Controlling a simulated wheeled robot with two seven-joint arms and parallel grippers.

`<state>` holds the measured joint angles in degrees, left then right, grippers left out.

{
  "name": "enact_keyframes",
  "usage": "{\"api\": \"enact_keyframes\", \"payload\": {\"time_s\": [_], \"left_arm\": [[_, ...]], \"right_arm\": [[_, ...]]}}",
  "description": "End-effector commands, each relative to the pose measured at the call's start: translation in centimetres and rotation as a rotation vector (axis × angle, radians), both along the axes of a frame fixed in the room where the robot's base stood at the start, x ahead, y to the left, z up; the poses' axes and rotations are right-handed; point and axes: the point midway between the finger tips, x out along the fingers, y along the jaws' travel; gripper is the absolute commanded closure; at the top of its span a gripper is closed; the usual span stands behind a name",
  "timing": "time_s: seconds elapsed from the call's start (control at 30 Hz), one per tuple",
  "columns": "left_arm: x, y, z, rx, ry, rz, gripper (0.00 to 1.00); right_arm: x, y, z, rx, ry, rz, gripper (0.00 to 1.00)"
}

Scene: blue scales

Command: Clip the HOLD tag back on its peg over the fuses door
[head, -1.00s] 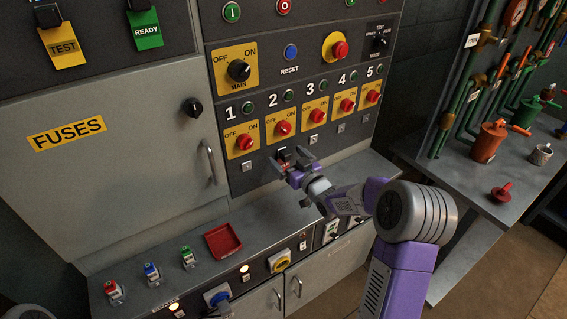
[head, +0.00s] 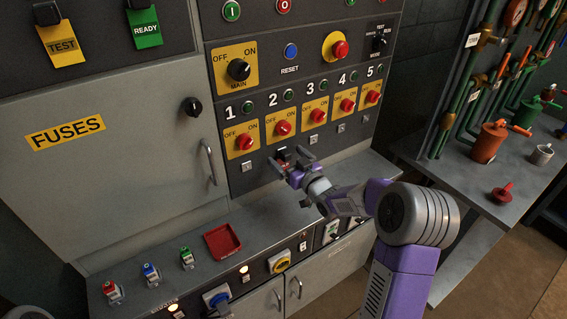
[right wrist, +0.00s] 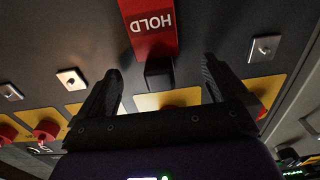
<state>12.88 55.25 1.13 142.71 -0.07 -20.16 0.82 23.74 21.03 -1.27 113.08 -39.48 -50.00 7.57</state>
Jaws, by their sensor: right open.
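The red HOLD tag (right wrist: 152,24) is upside down in the right wrist view, against the dark panel with its black clip (right wrist: 158,73). In the head view my gripper mostly hides it, below the number 2 switch. My right gripper (head: 287,157) is open at the panel. In the right wrist view its fingers (right wrist: 162,68) stand on either side of the clip, with a gap on both sides. The grey fuses door (head: 120,180) is at left in the head view. Over it hang the yellow TEST tag (head: 62,45) and green READY tag (head: 146,28). No empty peg shows there. My left gripper is out of view.
Red rotary switches on yellow plates (head: 244,142) line the panel close above my right gripper. The door handle (head: 208,162) sticks out to its left. Below, the ledge holds a red tray (head: 222,242) and several small padlock-like items (head: 151,273). A pipe bench (head: 500,170) stands at right.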

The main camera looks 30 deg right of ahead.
Motion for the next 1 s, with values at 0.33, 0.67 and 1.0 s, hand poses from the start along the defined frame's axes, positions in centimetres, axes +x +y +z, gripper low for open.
{"api": "enact_keyframes", "payload": {"time_s": [0.33, 0.67, 1.0], "left_arm": [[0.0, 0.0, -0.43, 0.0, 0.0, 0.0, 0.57], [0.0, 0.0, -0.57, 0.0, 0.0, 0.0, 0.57], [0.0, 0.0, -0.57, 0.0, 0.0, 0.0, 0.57]], "right_arm": [[0.0, 0.0, -0.08, -0.001, -0.001, 0.0, 0.0], [0.0, 0.01, 0.01, 0.0, 0.0, 0.0, 0.0], [0.0, 0.0, -0.01, 0.0, 0.0, 0.0, 0.51]]}}
